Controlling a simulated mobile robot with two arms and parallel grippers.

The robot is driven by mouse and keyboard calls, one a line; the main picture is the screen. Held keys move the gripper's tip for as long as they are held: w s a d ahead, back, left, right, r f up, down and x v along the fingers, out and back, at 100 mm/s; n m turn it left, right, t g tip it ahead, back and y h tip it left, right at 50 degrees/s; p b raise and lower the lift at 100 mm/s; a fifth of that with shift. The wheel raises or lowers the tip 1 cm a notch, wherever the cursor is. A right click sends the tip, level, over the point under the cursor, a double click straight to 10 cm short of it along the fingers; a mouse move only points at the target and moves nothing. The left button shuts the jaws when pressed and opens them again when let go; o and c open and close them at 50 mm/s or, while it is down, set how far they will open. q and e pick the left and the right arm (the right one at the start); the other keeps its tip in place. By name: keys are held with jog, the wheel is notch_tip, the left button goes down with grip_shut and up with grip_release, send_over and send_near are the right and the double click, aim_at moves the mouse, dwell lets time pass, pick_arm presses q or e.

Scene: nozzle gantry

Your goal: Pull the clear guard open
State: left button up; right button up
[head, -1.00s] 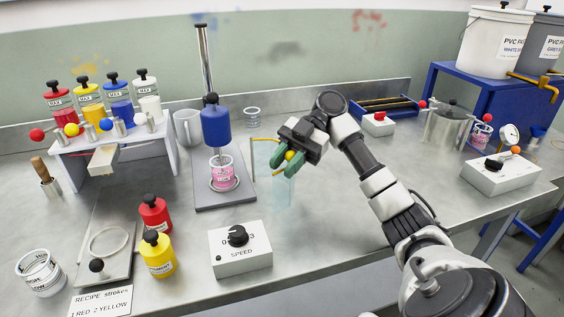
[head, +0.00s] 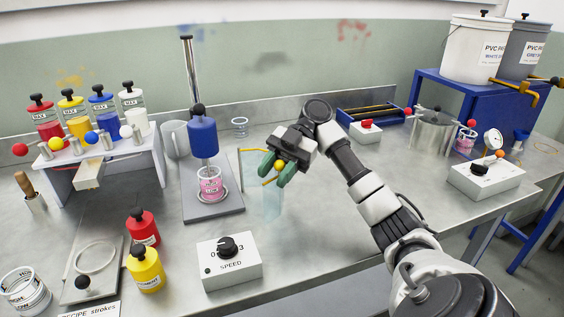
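The clear guard (head: 271,202) is a faint bluish panel with yellow edging, standing just right of the mixer stand (head: 226,202). The stand has a blue motor head (head: 202,137) over a pink-filled cup (head: 210,188). A yellow knob (head: 279,164) shows at the guard, between the green fingers of my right gripper (head: 277,170). The fingers appear closed against the knob's sides. The gripper hides part of the guard, so how far it stands open is hard to tell. My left gripper is out of view.
A speed control box (head: 232,272) stands in front of the stand. Red (head: 142,228) and yellow (head: 146,270) bottles stand left of it. A paint rack (head: 112,160) is at left. The bench right of the guard is mostly clear under my arm.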

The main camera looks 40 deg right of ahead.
jog(key=p+v, duration=0.4)
jog(key=v, duration=0.6)
jog(key=shift+d, duration=0.35)
jog(key=shift+r, duration=0.1)
dwell(0.5)
